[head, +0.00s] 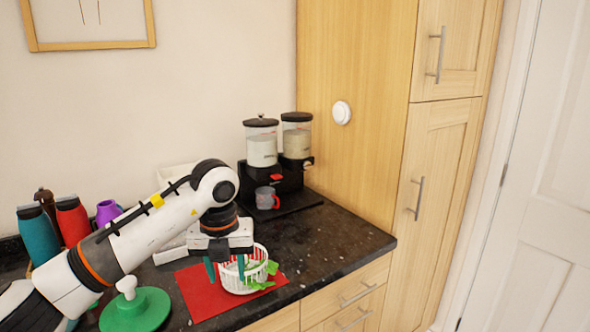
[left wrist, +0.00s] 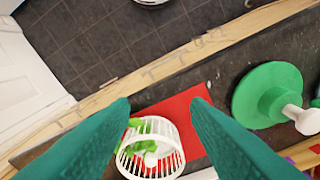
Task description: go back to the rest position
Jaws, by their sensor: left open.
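My left gripper (head: 226,270) is above the counter in the head view, pointing down with its green fingers at a white slatted basket (head: 232,284). In the left wrist view the two green fingers (left wrist: 163,108) are spread wide apart, with the basket (left wrist: 178,160) lower down between them. The gripper is open and I see nothing held in it. The basket stands on a red mat (head: 200,295) and has green leafy pieces (head: 259,285) in and beside it, and a white round thing inside. My right gripper is in neither view.
A green disc with a white knob (head: 140,312) lies left of the mat. Behind are a twin dispenser (head: 262,150), a grey-red mug (head: 266,198), and several bottles (head: 72,218). A tall wooden cabinet (head: 355,80) bounds the right. The dark counter (head: 345,240) is bare at right.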

